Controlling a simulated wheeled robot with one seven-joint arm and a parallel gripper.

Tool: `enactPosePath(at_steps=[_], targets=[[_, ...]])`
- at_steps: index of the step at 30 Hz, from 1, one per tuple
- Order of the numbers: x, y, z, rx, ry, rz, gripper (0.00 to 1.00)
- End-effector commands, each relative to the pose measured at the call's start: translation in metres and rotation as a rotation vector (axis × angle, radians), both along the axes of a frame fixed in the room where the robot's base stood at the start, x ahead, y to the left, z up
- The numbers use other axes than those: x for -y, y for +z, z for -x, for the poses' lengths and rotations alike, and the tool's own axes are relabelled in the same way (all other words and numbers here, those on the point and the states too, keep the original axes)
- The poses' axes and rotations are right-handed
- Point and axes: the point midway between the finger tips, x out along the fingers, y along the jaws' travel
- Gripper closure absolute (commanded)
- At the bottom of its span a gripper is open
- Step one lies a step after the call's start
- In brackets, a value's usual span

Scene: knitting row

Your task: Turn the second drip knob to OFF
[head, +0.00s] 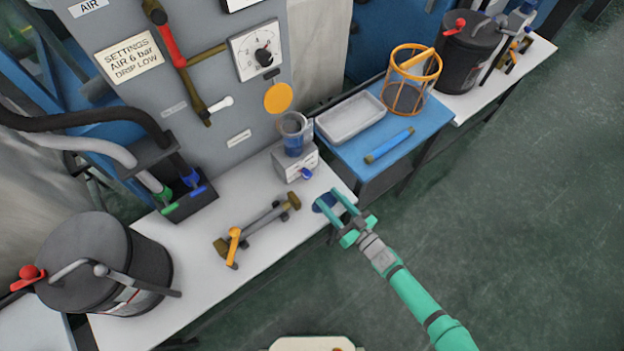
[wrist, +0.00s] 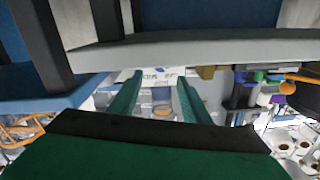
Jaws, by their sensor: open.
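A white box (head: 296,162) with a blue cup (head: 293,135) on top stands on the white bench. A small blue drip knob (head: 306,173) sticks out of its front. My teal gripper (head: 327,197) is open and empty at the bench's front edge, to the right of and nearer than the knob, apart from it. In the wrist view my fingers (wrist: 157,88) stand apart, with a white marked panel (wrist: 152,75) beyond them. A small blue spot shows on that panel. The knob's setting is too small to read.
A brown pipe with an orange-handled valve (head: 233,245) lies left of the box. A blue side table (head: 345,150) with a white tray (head: 350,117) and orange basket (head: 413,80) stands to the right. A black drum (head: 105,268) stands at left. The floor at right is clear.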

Motion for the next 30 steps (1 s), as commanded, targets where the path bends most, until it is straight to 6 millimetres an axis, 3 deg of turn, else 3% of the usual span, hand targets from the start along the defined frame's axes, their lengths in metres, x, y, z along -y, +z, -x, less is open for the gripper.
enactPosePath(at_steps=[9,15,30], targets=[[-0.038,0.000,-0.043,0.001,0.006,-0.001,0.57],[-0.052,0.000,-0.065,0.001,0.002,0.001,0.57],[-0.058,0.000,-0.075,0.000,-0.003,0.001,0.59]])
